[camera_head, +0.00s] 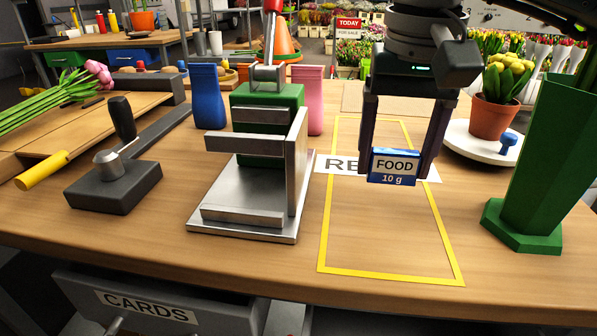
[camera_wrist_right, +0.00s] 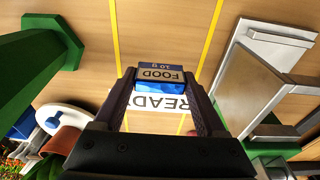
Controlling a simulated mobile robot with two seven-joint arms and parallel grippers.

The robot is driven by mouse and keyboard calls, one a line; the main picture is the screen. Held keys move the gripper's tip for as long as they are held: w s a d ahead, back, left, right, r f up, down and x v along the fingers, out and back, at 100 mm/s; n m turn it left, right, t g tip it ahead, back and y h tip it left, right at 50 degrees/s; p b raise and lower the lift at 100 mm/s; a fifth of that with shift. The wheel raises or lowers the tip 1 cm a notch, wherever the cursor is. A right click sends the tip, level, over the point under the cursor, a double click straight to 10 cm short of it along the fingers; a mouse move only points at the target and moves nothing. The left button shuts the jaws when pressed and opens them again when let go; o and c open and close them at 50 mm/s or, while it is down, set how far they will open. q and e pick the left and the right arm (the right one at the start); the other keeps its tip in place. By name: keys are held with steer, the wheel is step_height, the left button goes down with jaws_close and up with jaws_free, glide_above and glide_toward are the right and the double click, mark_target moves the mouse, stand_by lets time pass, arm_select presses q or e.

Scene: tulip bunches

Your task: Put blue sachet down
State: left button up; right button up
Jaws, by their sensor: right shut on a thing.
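The blue sachet (camera_head: 394,167), labelled FOOD 10 g, is held between the fingers of my right gripper (camera_head: 400,165). In the right wrist view the sachet (camera_wrist_right: 160,76) sits between the two fingertips (camera_wrist_right: 160,80). It is over the yellow-outlined area (camera_head: 391,272) on the wooden table, by the white READY label (camera_head: 343,166). I cannot tell exactly how high above the table it is. The label is partly hidden by the sachet. My left gripper is not in view.
A green and metal press (camera_head: 243,215) stands left of the outlined area. A green vase (camera_head: 543,160) and a potted plant (camera_head: 492,117) on a white turntable (camera_head: 468,145) stand right. Blue (camera_head: 208,97) and pink (camera_head: 308,95) containers stand behind the press. The front of the outlined area is clear.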

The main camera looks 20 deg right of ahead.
mark_target(390, 182)
steer(key=shift+f+b, duration=1.95)
steer(key=shift+f, duration=0.9)
steer(key=o, duration=1.2)
steer(key=shift+o, duration=0.2)
steer(key=shift+r, duration=0.15)
steer(key=shift+r+p, duration=0.3)
steer(key=shift+p, duration=0.05)
steer(key=r, duration=0.3)
steer(key=r+p, duration=0.1)
steer(key=r, duration=0.3)
steer(key=s+r+p, duration=0.1)
steer(key=r, duration=0.3)
steer(key=shift+a, duration=0.3)
steer(key=shift+s+r, duration=0.1)
steer(key=shift+r, duration=0.15)
